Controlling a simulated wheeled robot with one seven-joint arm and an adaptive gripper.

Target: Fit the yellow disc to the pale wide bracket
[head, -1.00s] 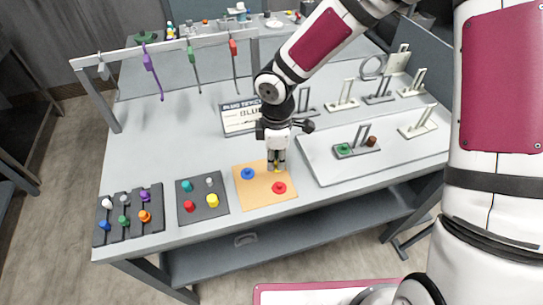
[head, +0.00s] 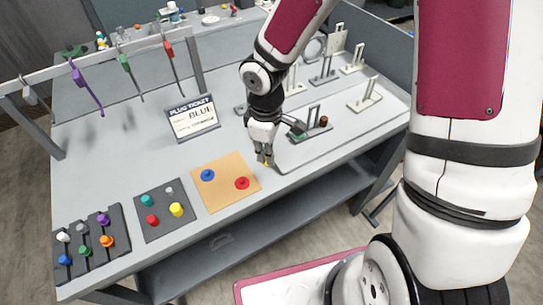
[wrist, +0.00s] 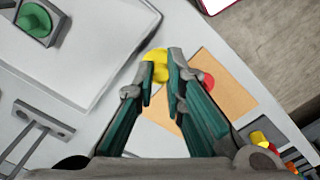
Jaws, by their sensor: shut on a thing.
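My gripper (head: 265,157) points down by the far right corner of the tan board. It is shut on the yellow disc (wrist: 157,65), which shows between and beyond its fingertips in the wrist view; little of it shows in the head view. A pale bracket (head: 365,98) with two uprights stands at the right of the pale mat, well apart from my gripper. Other pale brackets stand behind it, one of them (head: 351,68) at the back right. I cannot tell for sure which is the wide one.
A dark grey bracket (head: 312,132) with a green and a brown piece stands on the mat (head: 340,140), near my arm. The tan board (head: 225,192) holds blue and red pieces. Dark trays (head: 150,226) stand left.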

